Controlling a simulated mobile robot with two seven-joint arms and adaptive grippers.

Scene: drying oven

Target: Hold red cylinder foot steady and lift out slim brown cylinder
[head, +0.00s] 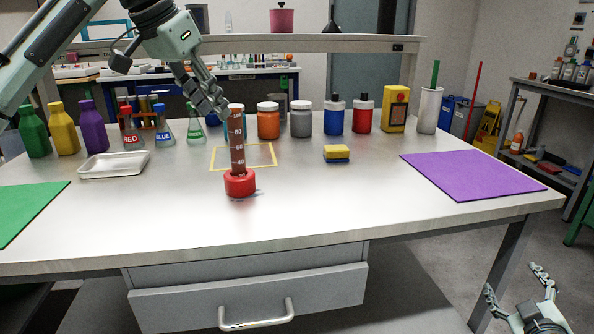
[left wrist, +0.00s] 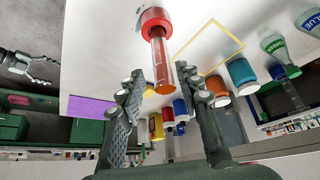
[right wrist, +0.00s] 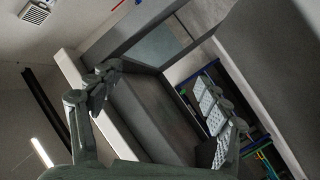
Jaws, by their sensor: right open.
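The slim brown cylinder (head: 236,140) with white scale marks stands upright in the red cylinder foot (head: 240,184) on the table. In the left wrist view the brown cylinder (left wrist: 162,65) hangs down from the red foot (left wrist: 157,18), as that view is turned over. My left gripper (head: 215,108) is above and left of the cylinder's top. Its fingers show spread in the left wrist view, with the cylinder beyond them and nothing between them. My right gripper (head: 523,290) is open and empty, off the table at the lower right.
Several bottles and jars, including an orange jar (head: 268,122), line the table's back. A yellow sponge (head: 337,152), white tray (head: 114,165), purple mat (head: 470,174) and green mat (head: 22,207) lie around. A yellow outline (head: 260,157) lies behind the foot. The front middle is clear.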

